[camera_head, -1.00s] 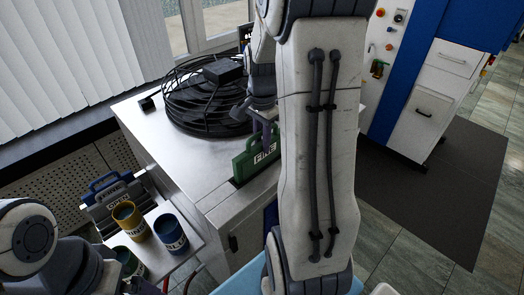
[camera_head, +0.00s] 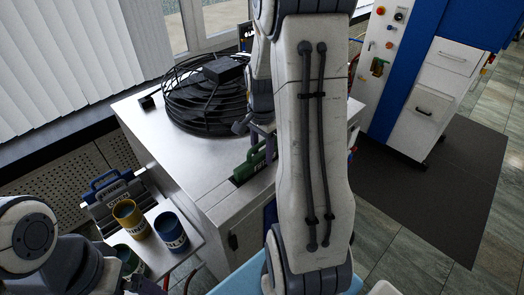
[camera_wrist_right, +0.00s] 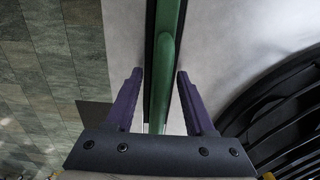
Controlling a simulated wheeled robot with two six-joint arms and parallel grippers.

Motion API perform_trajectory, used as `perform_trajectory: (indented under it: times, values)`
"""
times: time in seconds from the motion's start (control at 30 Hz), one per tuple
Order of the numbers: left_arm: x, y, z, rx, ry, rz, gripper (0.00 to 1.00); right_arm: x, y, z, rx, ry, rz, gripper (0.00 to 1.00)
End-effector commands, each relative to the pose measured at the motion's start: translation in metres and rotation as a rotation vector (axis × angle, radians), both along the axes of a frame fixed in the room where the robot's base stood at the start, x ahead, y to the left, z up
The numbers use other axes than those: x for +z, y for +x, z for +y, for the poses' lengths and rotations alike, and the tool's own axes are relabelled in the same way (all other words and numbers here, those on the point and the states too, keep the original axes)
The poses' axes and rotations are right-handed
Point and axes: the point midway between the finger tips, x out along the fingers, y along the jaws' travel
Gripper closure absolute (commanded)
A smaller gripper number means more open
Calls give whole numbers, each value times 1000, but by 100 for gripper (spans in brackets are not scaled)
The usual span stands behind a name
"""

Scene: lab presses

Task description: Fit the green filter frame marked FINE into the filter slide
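The green filter frame (camera_head: 247,168) sits low in a slot in the top of the pale metal cabinet (camera_head: 192,178). Only its upper part with the handle shows, and its lettering is partly cut off. In the right wrist view the green frame (camera_wrist_right: 164,75) runs along a dark slot. My right gripper (camera_head: 262,142) is over the frame. In the wrist view its two purple fingers (camera_wrist_right: 158,88) stand on either side of the green handle, with gaps on both sides. The left arm shows at lower left, but its gripper is not visible.
A black round fan grille (camera_head: 205,95) lies on the cabinet behind the slot. A side shelf holds a rack with a blue-handled frame (camera_head: 108,184), a yellow cup (camera_head: 130,220), a blue cup (camera_head: 171,232) and a green cup (camera_head: 128,262). A blue and white machine (camera_head: 425,85) stands at right.

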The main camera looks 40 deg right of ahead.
Motion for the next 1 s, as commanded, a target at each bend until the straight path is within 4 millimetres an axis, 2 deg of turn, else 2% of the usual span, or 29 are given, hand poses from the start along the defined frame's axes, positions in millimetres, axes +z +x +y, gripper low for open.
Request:
perform_trajectory:
  times: [0.17, 0.27, 0.5, 0.7, 0.83, 1.0]
  values:
    - [2, 0, 0, 0, 0, 0, 0, 6, 1, 0, 0, -1, -2, 46]
    - [-1, 0, 0, 0, 0, 0, 0, 18, 1, -1, 0, -4, -5, 46]
    - [-7, 0, 0, 0, 0, 0, 0, 69, 1, -1, 0, -4, -7, 46]
    - [-10, 0, 0, 0, 0, 0, 0, 105, 1, -1, 0, -2, -4, 46]
    - [-11, 0, 0, -1, 0, 0, 0, 118, 1, 0, 0, -2, -2, 46]
    - [-11, 0, 0, -1, 0, 0, 0, 123, 0, 0, 0, 0, 0, 46]
